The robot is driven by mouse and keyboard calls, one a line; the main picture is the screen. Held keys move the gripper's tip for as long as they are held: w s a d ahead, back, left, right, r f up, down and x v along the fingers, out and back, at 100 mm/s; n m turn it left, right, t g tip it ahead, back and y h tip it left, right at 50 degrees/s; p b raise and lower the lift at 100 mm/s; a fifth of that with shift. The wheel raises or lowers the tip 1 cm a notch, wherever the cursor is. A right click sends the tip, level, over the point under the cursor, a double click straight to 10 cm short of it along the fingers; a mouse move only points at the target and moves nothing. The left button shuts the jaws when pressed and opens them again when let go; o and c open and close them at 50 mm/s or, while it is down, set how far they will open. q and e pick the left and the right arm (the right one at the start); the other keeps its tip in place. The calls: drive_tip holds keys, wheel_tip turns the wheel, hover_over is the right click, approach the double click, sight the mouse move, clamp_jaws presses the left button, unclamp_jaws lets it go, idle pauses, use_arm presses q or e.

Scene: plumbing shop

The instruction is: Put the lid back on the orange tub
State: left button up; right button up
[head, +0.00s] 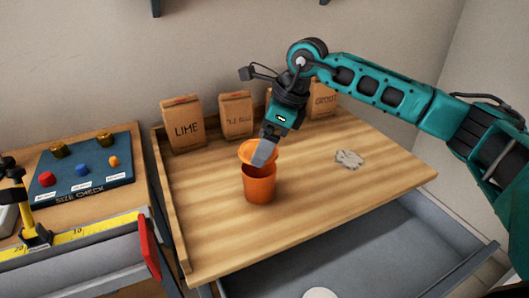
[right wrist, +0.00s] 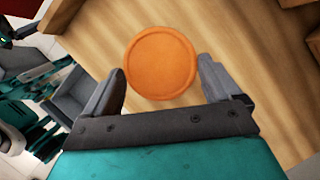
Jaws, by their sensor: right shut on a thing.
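The orange tub (head: 259,188) stands upright on the wooden worktop, and part of its open mouth shows. The orange lid (head: 247,151) is just above the tub's mouth, looking tilted in the head view. My right gripper (head: 264,152) is shut on the lid, reaching down from above and hiding part of it. In the right wrist view the round lid (right wrist: 160,63) sits between the two fingers of the right gripper (right wrist: 162,80). The tub is hidden in that view. My left gripper is not in view.
Paper bags, including LIME (head: 184,126), line the back of the worktop (head: 330,200). A crumpled grey-white patch (head: 349,159) lies right of the tub. An open drawer (head: 370,255) is below the front edge. A blue size-check board (head: 80,178) is at left.

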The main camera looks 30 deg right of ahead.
use_arm(q)
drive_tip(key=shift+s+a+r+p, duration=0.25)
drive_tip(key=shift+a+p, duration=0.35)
drive_tip(key=shift+p, duration=0.35)
use_arm(e)
wheel_tip(320, 180, up, 16)
drive_tip(key=shift+f, duration=0.15)
drive_tip(key=s+a+f+n+g+h, duration=0.1)
drive_tip(key=s+a+f+n+g, duration=0.1)
drive_tip(key=f+n, duration=0.4)
drive_tip(key=s+a+f+n+g+h, duration=0.1)
drive_tip(key=s+a+f+n+g, duration=0.1)
drive_tip(key=f+n, duration=0.4)
drive_tip(key=s+a+f+n+g+h, duration=0.1)
drive_tip(key=f+n, duration=0.5)
drive_tip(key=n, duration=0.7)
drive_tip(key=shift+s+a+f+g+h, duration=0.3)
drive_tip(key=shift+s+a+g, duration=0.75)
drive_tip(key=shift+s, duration=0.7)
drive_tip(key=shift+d, duration=0.2)
